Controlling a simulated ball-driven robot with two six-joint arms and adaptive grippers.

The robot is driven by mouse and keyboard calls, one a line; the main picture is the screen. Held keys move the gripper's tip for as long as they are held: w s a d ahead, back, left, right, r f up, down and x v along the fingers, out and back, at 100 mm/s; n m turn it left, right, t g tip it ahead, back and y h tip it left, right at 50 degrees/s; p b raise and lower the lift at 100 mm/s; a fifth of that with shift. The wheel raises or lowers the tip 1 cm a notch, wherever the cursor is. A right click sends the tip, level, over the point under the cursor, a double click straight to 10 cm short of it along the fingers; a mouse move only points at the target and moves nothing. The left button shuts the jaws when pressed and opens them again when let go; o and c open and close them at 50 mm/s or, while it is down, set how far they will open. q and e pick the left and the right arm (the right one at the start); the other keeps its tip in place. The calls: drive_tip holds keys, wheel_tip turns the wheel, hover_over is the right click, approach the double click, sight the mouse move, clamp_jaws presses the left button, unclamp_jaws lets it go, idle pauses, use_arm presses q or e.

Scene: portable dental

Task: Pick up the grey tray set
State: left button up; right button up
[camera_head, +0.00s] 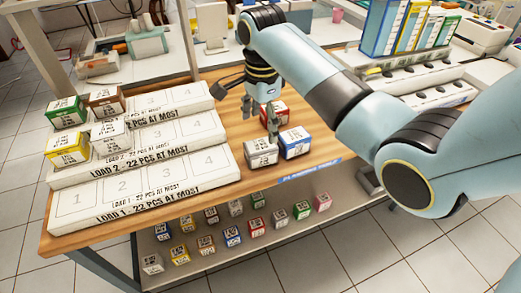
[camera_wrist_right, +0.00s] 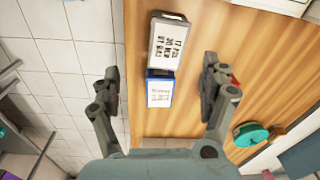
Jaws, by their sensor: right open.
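The grey tray set (camera_head: 261,153), a small grey box with a white printed label, stands on the wooden table near its front edge. In the right wrist view the grey box (camera_wrist_right: 167,42) lies at the top, beyond the blue box. My right gripper (camera_head: 260,117) is open and empty just behind and above the grey box. In the right wrist view its two fingers (camera_wrist_right: 161,70) are spread either side of the boxes, with the blue box between them. My left gripper is in neither view.
A blue box (camera_head: 295,142) stands right beside the grey one, and a red box (camera_head: 276,113) is just behind. White stepped racks (camera_head: 150,179) with several boxes fill the table's left. More small boxes line the shelf below (camera_head: 325,179).

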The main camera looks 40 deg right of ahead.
sight(261, 144)
drive_tip(key=shift+w+r+m, duration=0.35)
drive_tip(key=shift+w+m, duration=0.35)
drive_tip(key=shift+w, duration=0.15)
drive_tip(key=shift+w+f+m, duration=0.1)
drive_tip(key=shift+w+m, duration=0.2)
wheel_tip(261, 144, down, 5)
drive_tip(key=shift+d+r, duration=0.1)
drive_tip(key=f, duration=0.3)
drive_tip(key=s+f, duration=0.1)
drive_tip(key=f, duration=0.1)
drive_tip(key=shift+d, duration=0.25)
drive_tip(key=shift+f, duration=0.25)
drive_tip(key=c, duration=1.4)
drive_tip(key=shift+r, duration=0.1)
drive_tip(key=shift+c, duration=0.2)
